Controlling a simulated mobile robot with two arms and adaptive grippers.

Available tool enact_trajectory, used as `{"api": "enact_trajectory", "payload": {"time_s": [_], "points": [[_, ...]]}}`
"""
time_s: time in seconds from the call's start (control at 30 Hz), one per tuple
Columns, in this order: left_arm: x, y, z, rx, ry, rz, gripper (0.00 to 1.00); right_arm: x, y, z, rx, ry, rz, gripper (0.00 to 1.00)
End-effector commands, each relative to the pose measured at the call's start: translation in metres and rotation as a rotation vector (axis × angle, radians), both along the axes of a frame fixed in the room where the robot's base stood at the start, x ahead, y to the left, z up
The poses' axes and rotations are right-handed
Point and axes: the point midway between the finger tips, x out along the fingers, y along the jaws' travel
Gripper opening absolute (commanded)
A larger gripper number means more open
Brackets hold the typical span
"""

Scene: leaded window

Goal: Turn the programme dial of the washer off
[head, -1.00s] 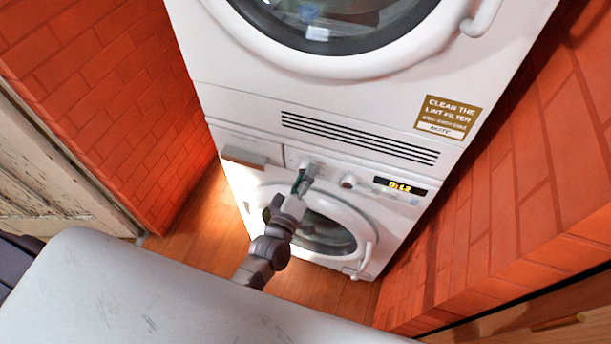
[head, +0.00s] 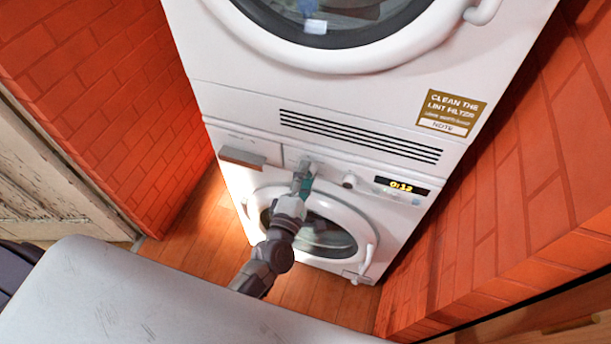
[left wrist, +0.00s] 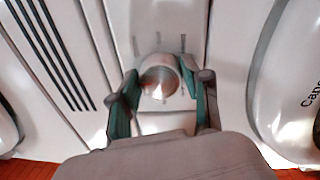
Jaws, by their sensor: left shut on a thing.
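The washer (head: 235,190) is the lower white machine, with a round glass door and a display reading about 0:12. Its programme dial (left wrist: 160,76) is a round metallic knob with short marks around it, seen in the left wrist view. My left gripper (head: 303,178) is at the dial on the washer's control panel. In the left wrist view, its two green-lined fingers (left wrist: 163,90) stand on either side of the dial, shut on it. The gripper hides most of the dial in the head view. My right gripper is not in view.
A second small knob (head: 349,181) sits right of the dial, near the display (head: 401,186). A dryer (head: 330,60) with a vent grille is stacked above. Brick walls (head: 90,110) close in both sides. Wooden floor (head: 190,220) shows in front.

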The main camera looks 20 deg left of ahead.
Motion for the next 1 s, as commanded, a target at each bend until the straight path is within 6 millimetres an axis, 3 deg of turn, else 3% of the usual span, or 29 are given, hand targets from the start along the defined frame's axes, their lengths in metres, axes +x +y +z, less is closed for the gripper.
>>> {"api": "enact_trajectory", "payload": {"time_s": [0.5,0.53,0.67,1.0], "points": [[-0.0004,0.0003,-0.0011,-0.019,0.004,0.000,0.13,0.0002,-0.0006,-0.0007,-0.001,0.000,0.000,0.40],[-0.0004,0.0002,-0.0011,-0.019,0.003,0.000,0.53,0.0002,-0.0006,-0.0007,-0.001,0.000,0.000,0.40],[-0.0003,0.0002,-0.0009,-0.018,0.003,0.000,0.73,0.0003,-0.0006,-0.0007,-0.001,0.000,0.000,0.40],[-0.0026,0.0001,-0.0007,-0.016,0.002,0.000,0.73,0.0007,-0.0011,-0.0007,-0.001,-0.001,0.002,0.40]]}}
